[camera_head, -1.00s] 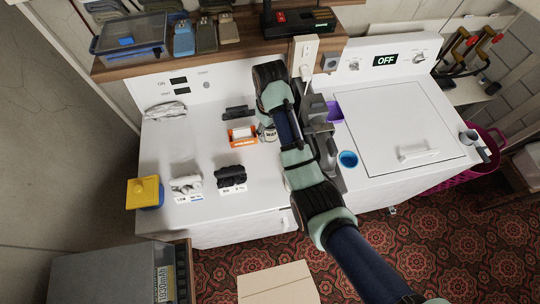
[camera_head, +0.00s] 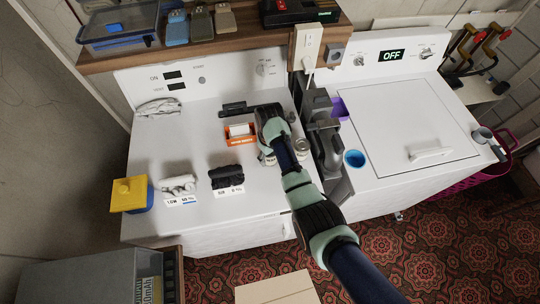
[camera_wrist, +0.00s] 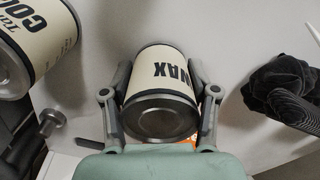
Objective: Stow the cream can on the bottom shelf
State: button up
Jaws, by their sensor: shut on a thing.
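A cream can (camera_wrist: 158,88) with dark lettering and a grey metal end is between the two fingers of my gripper (camera_wrist: 161,95) in the wrist view; the fingers press on its sides. In the head view the held can (camera_head: 268,159) shows only in part beside my arm, over the left machine's white top. Whether it touches that top is unclear. A second cream can (camera_wrist: 38,38) with dark lettering is at the upper left of the wrist view, apart from my gripper; in the head view it (camera_head: 301,147) stands right of my arm. I cannot make out a bottom shelf.
An orange box (camera_head: 239,133), black cloth (camera_head: 226,174), white cloth (camera_head: 178,183) and yellow-lidded box (camera_head: 130,194) sit on the left machine. Grey holders (camera_head: 325,145) and a blue cup (camera_head: 354,159) are right of my arm. A wooden shelf (camera_head: 213,49) overhangs behind.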

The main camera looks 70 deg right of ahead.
jog(key=shift+d, duration=0.1)
jog(key=shift+f, duration=0.2)
jog(key=o, duration=1.4)
jog(key=shift+o, duration=0.2)
jog(key=shift+f+b, duration=0.25)
jog(key=shift+b, duration=0.45)
jog(key=r, duration=0.2)
jog(key=r+p, duration=0.1)
jog(key=r, duration=0.5)
jog(key=shift+s+a+r+p, duration=0.15)
jog(key=shift+a+p, duration=0.1)
jog(key=shift+p, duration=0.15)
